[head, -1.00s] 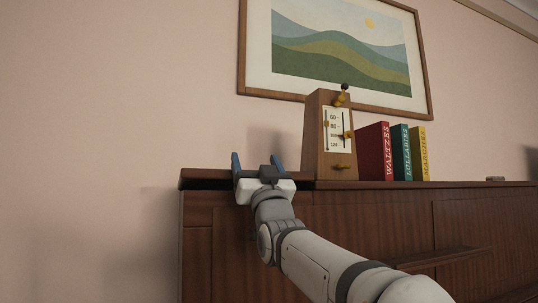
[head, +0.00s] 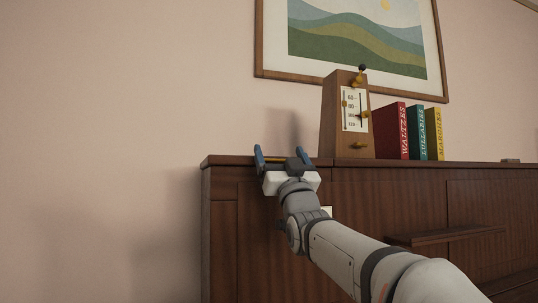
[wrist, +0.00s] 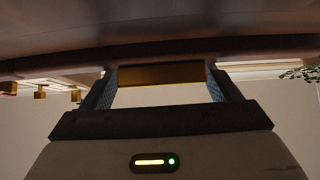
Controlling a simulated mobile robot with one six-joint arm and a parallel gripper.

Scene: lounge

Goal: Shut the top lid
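The top lid (head: 226,161) is the left section of the dark wooden piano's top. It looks level with the fixed top, with no clear gap at its left end. My gripper (head: 281,158) is at its front edge, with blue fingers upright and wide apart. In the wrist view the fingers (wrist: 160,88) stand either side of a brass strip (wrist: 160,75) below the lid's dark surface. I cannot tell if they touch the strip. My gripper hides part of the lid's front edge.
A wooden metronome (head: 346,115) stands on the top just right of the lid. Red (head: 390,132), green (head: 417,132) and yellow (head: 436,133) books stand beside it. A framed picture (head: 350,45) hangs behind. The wall space at left is clear.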

